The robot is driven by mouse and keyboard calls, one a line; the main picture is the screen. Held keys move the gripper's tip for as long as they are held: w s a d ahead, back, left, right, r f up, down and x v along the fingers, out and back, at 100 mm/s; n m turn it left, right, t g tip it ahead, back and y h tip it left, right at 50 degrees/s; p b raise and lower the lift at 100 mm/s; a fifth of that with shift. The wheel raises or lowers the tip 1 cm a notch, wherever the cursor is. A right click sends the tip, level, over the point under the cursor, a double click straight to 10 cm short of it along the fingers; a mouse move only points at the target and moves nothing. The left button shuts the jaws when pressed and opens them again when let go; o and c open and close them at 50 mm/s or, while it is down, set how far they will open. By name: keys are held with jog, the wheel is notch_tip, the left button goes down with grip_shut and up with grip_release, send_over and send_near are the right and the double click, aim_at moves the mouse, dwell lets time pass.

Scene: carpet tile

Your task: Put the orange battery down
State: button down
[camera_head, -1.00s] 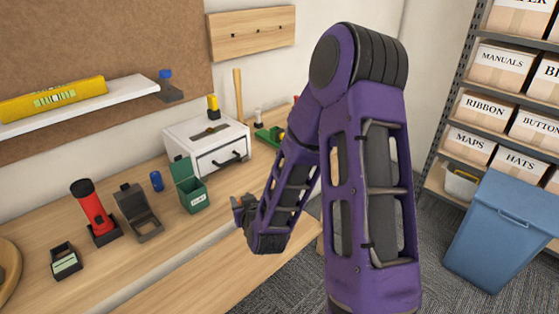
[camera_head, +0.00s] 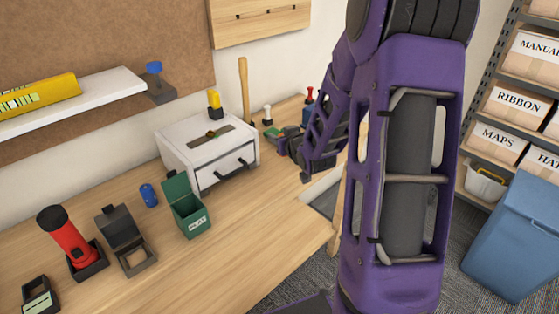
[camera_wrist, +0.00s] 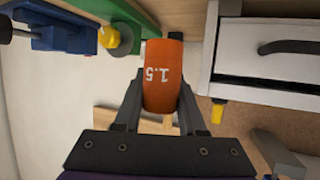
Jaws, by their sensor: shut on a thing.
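An orange battery (camera_wrist: 162,74) with "1.5" printed on it is between the two fingers of my gripper (camera_wrist: 162,90) in the wrist view. My gripper is shut on it, with a finger on each side. In the head view my gripper (camera_head: 287,147) is at the right of the white drawer cabinet (camera_head: 185,156), over the back of the workbench. The battery is not clearly visible there. Whether it touches anything beneath is unclear.
The cabinet front (camera_wrist: 267,62) is close on the right in the wrist view. A green object (camera_wrist: 120,14) and a blue object (camera_wrist: 68,30) are at upper left. On the workbench (camera_head: 240,235), an open green box (camera_head: 190,215) and red flashlight (camera_head: 66,235) stand left; the front is clear.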

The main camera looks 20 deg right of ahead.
jog(key=shift+f+b, duration=0.35)
jog(key=shift+f, duration=2.95)
jog(key=shift+f, duration=0.1)
jog(key=shift+f+b, duration=0.15)
jog(key=shift+b, duration=0.15)
jog(key=shift+c, duration=2.4)
grip_release()
